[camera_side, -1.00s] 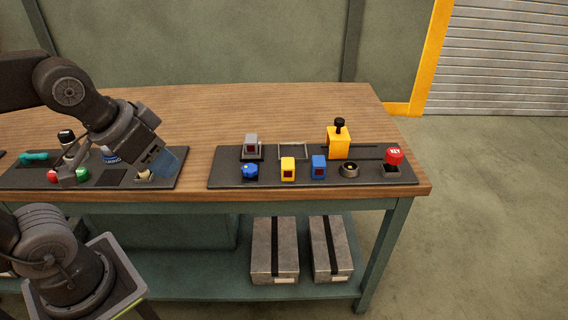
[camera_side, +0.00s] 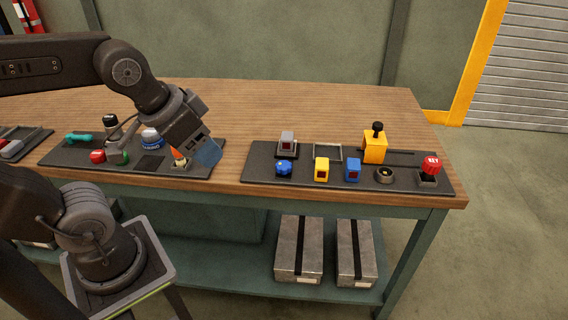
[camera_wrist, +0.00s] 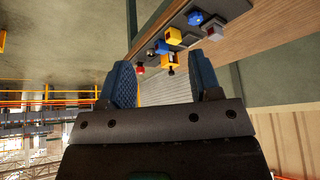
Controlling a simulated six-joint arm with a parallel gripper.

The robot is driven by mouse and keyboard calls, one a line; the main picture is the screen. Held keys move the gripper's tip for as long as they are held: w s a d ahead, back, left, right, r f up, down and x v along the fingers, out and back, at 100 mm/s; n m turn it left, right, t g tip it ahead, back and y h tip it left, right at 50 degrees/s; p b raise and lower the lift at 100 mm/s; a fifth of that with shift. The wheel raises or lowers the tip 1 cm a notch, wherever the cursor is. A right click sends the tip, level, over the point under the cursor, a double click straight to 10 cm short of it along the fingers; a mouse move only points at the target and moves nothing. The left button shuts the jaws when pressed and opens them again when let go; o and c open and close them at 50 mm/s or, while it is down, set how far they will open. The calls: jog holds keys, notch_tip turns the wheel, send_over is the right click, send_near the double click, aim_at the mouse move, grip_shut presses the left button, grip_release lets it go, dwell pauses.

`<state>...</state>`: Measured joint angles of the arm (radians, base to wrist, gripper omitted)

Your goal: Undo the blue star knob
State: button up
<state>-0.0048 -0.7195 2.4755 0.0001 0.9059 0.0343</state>
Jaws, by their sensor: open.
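The blue star knob (camera_side: 284,167) sits at the front left of the right-hand dark panel in the side view. In the wrist view a small blue shape that looks like the knob (camera_wrist: 195,18) shows at the top, beyond the fingers. My gripper (camera_side: 207,153) is above the right end of the left-hand panel, to the left of the knob and apart from it. In the wrist view its two blue fingers (camera_wrist: 162,84) stand wide apart with nothing between them up close.
Bare wood (camera_side: 250,105) lies behind.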

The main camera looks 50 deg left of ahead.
jog(key=shift+o, duration=1.1)
jog(key=w+a+r+m+g, duration=0.1)
jog(key=w+m, duration=0.2)
jog(key=w, duration=0.4)
jog(key=shift+a+g, duration=0.3)
jog(key=m+g, duration=0.4)
jog(key=m, duration=0.5)
send_over(285, 164)
notch_tip(285, 164, down, 10)
jog(key=r, duration=0.1)
notch_tip(285, 164, down, 14)
jog(key=shift+r, duration=0.15)
jog(key=c, duration=0.9)
